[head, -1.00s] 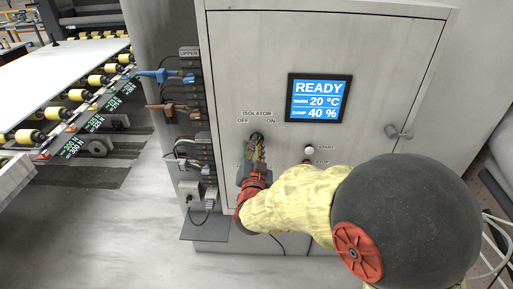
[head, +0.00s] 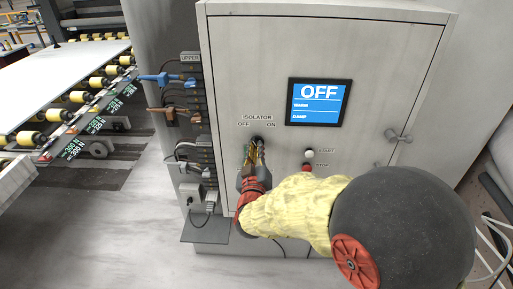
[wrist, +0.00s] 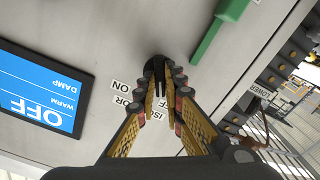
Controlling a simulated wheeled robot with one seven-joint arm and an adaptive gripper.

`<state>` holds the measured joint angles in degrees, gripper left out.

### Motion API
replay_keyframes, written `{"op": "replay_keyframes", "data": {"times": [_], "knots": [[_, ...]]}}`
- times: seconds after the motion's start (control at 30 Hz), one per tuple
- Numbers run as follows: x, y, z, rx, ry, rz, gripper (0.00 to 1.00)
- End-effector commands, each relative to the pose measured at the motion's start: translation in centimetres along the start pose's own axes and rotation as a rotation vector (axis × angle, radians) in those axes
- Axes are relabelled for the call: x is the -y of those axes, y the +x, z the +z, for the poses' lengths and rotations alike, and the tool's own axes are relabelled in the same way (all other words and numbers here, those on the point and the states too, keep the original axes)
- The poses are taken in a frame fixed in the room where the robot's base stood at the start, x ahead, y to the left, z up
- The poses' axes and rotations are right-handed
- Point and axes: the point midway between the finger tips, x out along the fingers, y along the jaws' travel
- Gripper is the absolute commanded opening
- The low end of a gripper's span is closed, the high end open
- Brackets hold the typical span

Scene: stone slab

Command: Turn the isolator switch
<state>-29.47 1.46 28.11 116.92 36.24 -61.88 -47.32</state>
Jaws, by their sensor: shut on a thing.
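The isolator switch (head: 257,139) is a small black knob on the grey cabinet door, under the ISOLATOR label with OFF at left and ON at right. My gripper (head: 257,147) reaches up to it from below and is shut on it. In the wrist view the dark switch (wrist: 155,69) sits between the fingertips (wrist: 158,84), and the yellow-lined fingers converge on it. The fingers hide most of the knob, so I cannot tell its exact angle. The display (head: 319,102) on the door reads OFF, with the WARM and DAMP values blank.
A white START button (head: 309,153) and a red STOP button (head: 307,168) sit right of the switch, close to my arm. Plugs and cables (head: 168,76) stick out at the left. A green bar (wrist: 222,22) is near the fingers. A door latch (head: 398,135) is at right.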

Motion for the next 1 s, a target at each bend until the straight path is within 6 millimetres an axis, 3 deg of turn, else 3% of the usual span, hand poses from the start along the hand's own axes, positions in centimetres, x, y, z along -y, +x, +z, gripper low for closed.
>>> {"op": "replay_keyframes", "data": {"times": [0.4, 0.97, 1.0], "knots": [[0.08, 0.00, -0.03, 0.000, -0.192, -0.001, 0.00], [0.10, 0.00, 0.00, -0.001, -0.221, -0.001, 0.00], [0.10, 0.00, -0.01, -0.001, -0.221, -0.001, 0.11]]}}
